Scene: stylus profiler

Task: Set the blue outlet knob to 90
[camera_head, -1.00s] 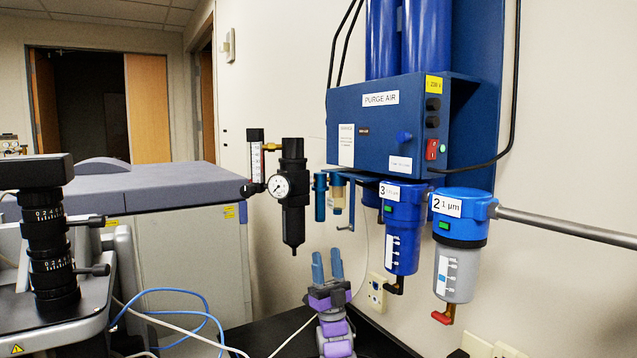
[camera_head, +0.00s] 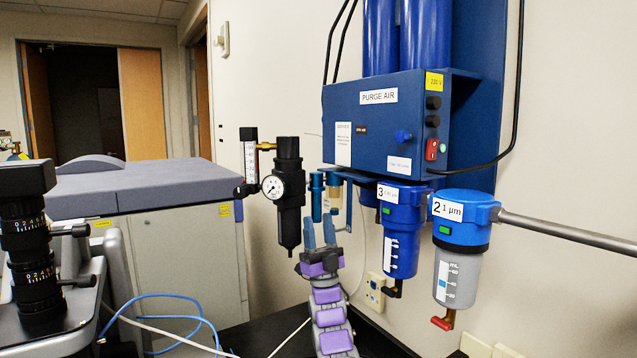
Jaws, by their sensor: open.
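A small blue knob (camera_head: 403,136) sticks out of the front of the blue PURGE AIR box (camera_head: 350,122), to the right of its middle. A small white label (camera_head: 399,164) is below it. The knob is too small for me to read any setting. My gripper (camera_head: 319,226) is open and empty, with its two blue fingers pointing up. In the picture it is below and left of the knob, in front of the wall and just right of the black regulator. It appears apart from the box.
A black regulator with a round gauge (camera_head: 273,187) hangs left of my gripper. Blue filters 3 (camera_head: 401,220) and 2 (camera_head: 461,218) hang under the box at right, with a grey pipe (camera_head: 570,231). A microscope (camera_head: 28,240) stands at far left. Cables lie on the black bench.

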